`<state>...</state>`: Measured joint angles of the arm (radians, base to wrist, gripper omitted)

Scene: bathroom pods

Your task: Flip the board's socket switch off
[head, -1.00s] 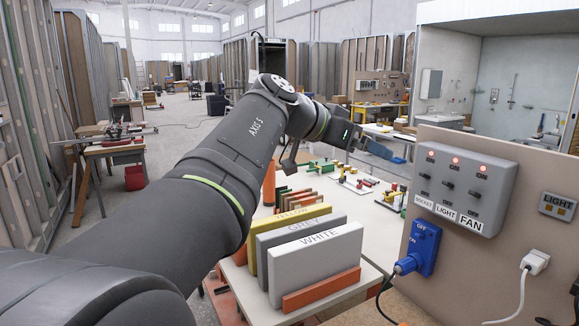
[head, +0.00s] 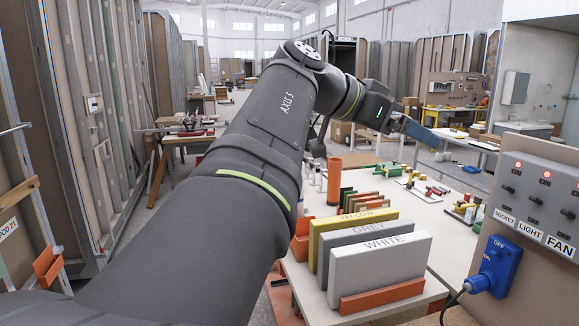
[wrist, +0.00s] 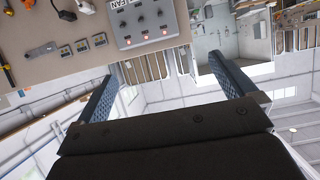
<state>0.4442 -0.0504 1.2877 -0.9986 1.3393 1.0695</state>
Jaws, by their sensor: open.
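The grey switch box (head: 552,160) is on the beige board at the right of the head view, cut by the frame's edge. Its three labels read SOCKET, LIGHT and FAN. The socket switch (head: 508,189) is the leftmost small black lever, with ON above it and a lit red lamp (head: 518,164). In the wrist view the box (wrist: 155,14) appears upside down at the top, with three red lamps. My gripper (head: 418,130) is open and empty, beyond and left of the box in the head view. Its two blue fingers (wrist: 162,64) are wide apart, with no contact with the box.
A blue plug and socket (head: 497,266) sit below the box, with a black cable. A white table (head: 450,235) holds yellow, grey and white panels (head: 380,262), an orange cylinder (head: 334,180) and small coloured parts. Open air lies between my gripper and the board.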

